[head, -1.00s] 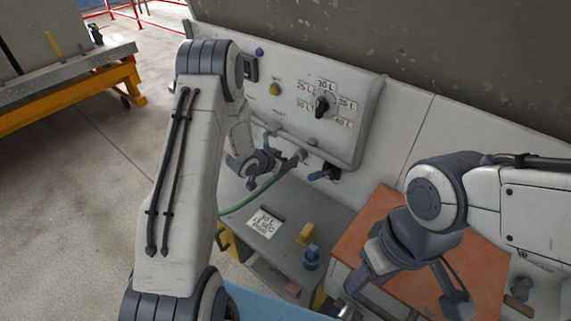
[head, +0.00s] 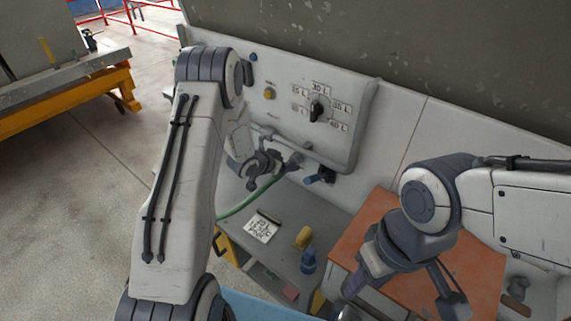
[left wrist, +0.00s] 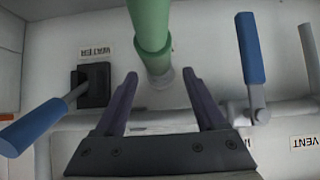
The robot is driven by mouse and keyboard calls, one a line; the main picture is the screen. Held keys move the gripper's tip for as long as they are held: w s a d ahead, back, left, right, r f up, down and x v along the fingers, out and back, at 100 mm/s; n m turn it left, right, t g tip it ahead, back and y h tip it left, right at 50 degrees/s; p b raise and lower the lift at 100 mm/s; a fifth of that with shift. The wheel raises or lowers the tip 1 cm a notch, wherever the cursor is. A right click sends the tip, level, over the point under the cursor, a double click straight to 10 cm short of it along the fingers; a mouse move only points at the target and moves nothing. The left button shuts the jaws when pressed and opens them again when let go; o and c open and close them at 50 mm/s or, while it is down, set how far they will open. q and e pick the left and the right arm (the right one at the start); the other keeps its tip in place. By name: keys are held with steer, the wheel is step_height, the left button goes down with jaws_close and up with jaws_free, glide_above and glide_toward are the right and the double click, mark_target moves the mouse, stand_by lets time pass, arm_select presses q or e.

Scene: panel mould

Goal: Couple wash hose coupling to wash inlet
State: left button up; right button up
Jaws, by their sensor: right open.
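The green wash hose (head: 250,197) runs up to the lower part of the white panel. In the left wrist view the hose (left wrist: 150,25) ends in a grey coupling (left wrist: 160,76) at the panel face, where the wash inlet seems hidden behind it. I cannot tell whether they are fully joined. My left gripper (head: 272,172) is beside the hose end; in the left wrist view its fingers (left wrist: 160,85) are spread on either side of the coupling, apart from it. My right gripper (head: 398,298) is open and empty above the orange-brown tabletop.
A black valve (left wrist: 93,85) with a blue handle (left wrist: 35,128) sits near the WATER label. Another blue lever (left wrist: 250,48) is on the other side of the hose. A dial (head: 317,110) is on the panel. A grey cart holds a note (head: 262,226), a yellow item (head: 303,238) and a blue item (head: 308,262).

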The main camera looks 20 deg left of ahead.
arm_select(q)
steer(key=shift+s, duration=0.1)
steer(key=shift+s+a+r, duration=0.15)
steer(key=shift+s+r, duration=0.1)
steer(key=b+v, duration=0.2)
steer(key=v, duration=0.7)
steer(key=shift+s+r, duration=0.2)
steer(key=shift+r, duration=0.05)
